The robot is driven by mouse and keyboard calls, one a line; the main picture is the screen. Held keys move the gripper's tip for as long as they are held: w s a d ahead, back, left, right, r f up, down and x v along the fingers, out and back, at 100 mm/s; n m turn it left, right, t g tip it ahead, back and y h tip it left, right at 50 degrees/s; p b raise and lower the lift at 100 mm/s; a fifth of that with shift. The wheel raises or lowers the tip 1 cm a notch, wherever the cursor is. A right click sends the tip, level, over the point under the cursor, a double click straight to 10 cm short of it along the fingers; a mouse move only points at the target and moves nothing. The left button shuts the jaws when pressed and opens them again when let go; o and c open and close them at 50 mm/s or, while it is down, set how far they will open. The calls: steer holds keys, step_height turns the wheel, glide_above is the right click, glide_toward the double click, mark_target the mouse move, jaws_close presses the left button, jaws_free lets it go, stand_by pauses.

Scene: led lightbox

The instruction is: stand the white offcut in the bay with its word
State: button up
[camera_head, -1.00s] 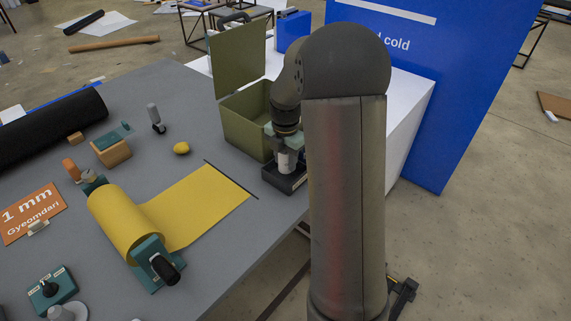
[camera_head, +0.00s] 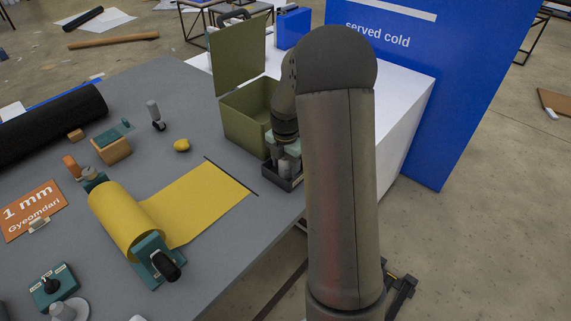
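My gripper (camera_head: 286,157) points down at the small dark tray (camera_head: 296,183) beside the green box, at the table's right edge. The tray looks like the one with bays, but its dividers and any words on it are too small or hidden to read. Pale grey-white upright pieces (camera_head: 282,170) show in or just above the tray under my gripper. I cannot tell which of them is the white offcut, or whether my fingers are closed on one. My own arm covers the right side of this area.
An open green box (camera_head: 247,122) with its lid raised stands right behind the tray. A yellow sheet (camera_head: 205,200) runs from its roll across the table. A lemon-like yellow object (camera_head: 182,145) and a black roll (camera_head: 50,128) lie farther left. A blue panel (camera_head: 430,90) stands behind my arm.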

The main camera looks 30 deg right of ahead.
steer(key=shift+r, duration=0.1)
step_height(320, 180, up, 11)
steer(key=shift+b, duration=0.55)
steer(key=shift+r, duration=0.35)
steer(key=shift+s+a+r, duration=0.15)
steer(key=shift+a+r, duration=0.05)
steer(key=shift+r, duration=0.05)
steer(key=s+a+f+m, duration=0.1)
steer(key=s+a+m, duration=0.6)
steer(key=s+m, duration=0.4)
steer(key=s+a+f+m, duration=0.1)
steer(key=s+a+m, duration=0.6)
steer(key=s+m, duration=0.4)
steer(key=s, duration=0.3)
steer(key=shift+s+a+t, duration=0.3)
